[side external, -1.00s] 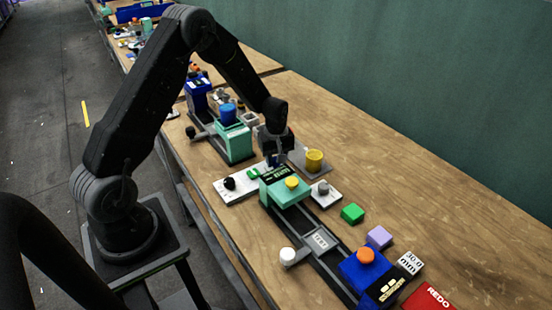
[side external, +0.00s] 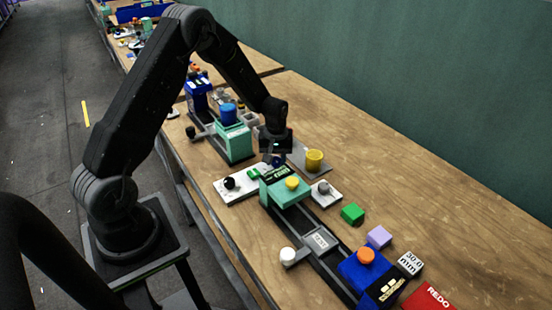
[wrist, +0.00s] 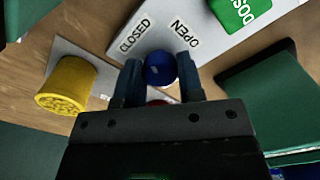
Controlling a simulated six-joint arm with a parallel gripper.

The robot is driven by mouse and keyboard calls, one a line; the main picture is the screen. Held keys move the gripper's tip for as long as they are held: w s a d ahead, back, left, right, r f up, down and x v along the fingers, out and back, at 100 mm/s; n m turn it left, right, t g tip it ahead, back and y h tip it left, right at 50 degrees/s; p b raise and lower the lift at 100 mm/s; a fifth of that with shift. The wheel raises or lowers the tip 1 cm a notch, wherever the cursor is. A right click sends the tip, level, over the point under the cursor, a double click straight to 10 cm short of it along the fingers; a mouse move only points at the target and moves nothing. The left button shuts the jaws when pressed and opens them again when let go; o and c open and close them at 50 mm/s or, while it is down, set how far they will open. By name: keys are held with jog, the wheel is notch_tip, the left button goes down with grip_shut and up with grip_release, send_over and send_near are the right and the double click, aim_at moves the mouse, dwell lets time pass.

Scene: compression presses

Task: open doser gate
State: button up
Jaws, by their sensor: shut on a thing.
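The doser gate's blue ball knob (wrist: 160,68) shows in the wrist view, between the two blue-grey fingers of my gripper (wrist: 160,78), which is shut on it. The knob is above a white plate (wrist: 185,62) marked CLOSED on the left and OPEN on the right, and it sits between the two labels. A green block (wrist: 238,12) with partly cut-off white lettering lies at the top of that plate. In the side external view my gripper (side external: 277,160) is low over the bench behind the teal press (side external: 286,194); the knob is hard to make out there.
A yellow cup (side external: 314,160) stands close right of my gripper; it also shows in the wrist view (wrist: 66,85). A white panel with a black knob (side external: 230,183) lies left of it. A second press (side external: 236,140) stands behind.

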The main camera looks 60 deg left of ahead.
aim_at(275, 160)
jog(key=m, duration=1.3)
jog(key=shift+a+m, duration=0.15)
jog(key=shift+m, duration=0.15)
dwell(0.4)
jog(key=o, duration=0.9)
notch_tip(275, 160, up, 14)
jog(key=shift+f, duration=0.1)
